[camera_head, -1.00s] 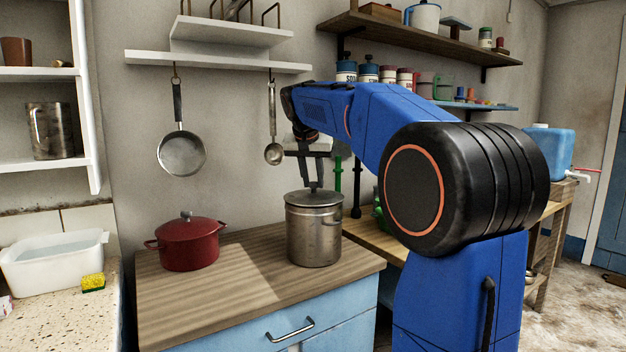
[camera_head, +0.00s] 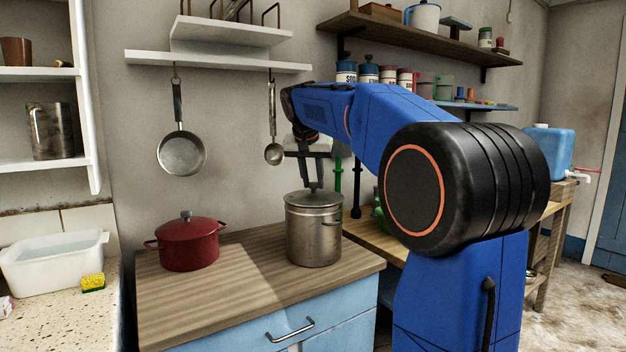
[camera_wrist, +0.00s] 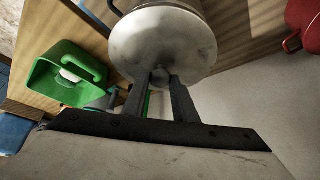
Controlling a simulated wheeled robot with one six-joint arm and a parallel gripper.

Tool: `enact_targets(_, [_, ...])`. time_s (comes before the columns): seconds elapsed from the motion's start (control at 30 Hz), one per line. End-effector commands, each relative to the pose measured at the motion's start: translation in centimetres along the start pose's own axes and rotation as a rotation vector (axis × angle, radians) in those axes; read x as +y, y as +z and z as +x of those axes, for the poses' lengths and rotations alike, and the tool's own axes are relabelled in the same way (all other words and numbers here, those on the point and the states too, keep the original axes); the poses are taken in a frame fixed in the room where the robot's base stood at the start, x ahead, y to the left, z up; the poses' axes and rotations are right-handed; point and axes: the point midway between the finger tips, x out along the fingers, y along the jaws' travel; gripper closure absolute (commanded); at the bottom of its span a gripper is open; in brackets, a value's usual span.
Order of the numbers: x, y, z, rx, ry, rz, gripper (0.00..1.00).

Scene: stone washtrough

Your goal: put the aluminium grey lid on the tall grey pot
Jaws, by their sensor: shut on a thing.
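The tall grey pot (camera_head: 314,239) stands upright on the wooden worktop, with a side handle showing on its right. The aluminium grey lid (camera_head: 313,198) is at the pot's mouth and looks level, resting on or right at the rim; I cannot tell if there is a small gap. In the wrist view the lid (camera_wrist: 163,45) covers most of the pot below it. My gripper (camera_head: 315,187) comes down from above and is shut on the lid's knob. In the wrist view my gripper's fingertips (camera_wrist: 160,78) meet at the knob, which they mostly hide.
A red lidded pot (camera_head: 188,243) stands left of the grey pot, with bare worktop (camera_head: 232,262) between. A pan (camera_head: 181,153) and a ladle (camera_head: 274,153) hang on the wall behind. A green container (camera_wrist: 68,75) shows beside the pot in the wrist view.

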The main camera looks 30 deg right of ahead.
Motion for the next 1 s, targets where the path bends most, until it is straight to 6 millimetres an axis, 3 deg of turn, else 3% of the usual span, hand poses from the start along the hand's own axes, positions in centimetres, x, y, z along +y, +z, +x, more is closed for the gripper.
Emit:
enact_targets(0.37, [0.0,0.02,0.03,0.001,0.0,0.0,1.0])
enact_targets(0.4, [0.0,0.02,0.03,0.001,0.0,0.0,0.72])
enact_targets(0.5, [0.0,0.01,0.03,0.001,0.0,0.0,0.53])
enact_targets(0.7, [0.0,0.02,0.03,0.001,0.0,0.0,0.53])
enact_targets(0.8, [0.0,0.02,0.05,0.0,0.0,0.0,0.34])
enact_targets(1.0, [0.0,0.02,0.04,0.0,0.0,0.0,0.34])
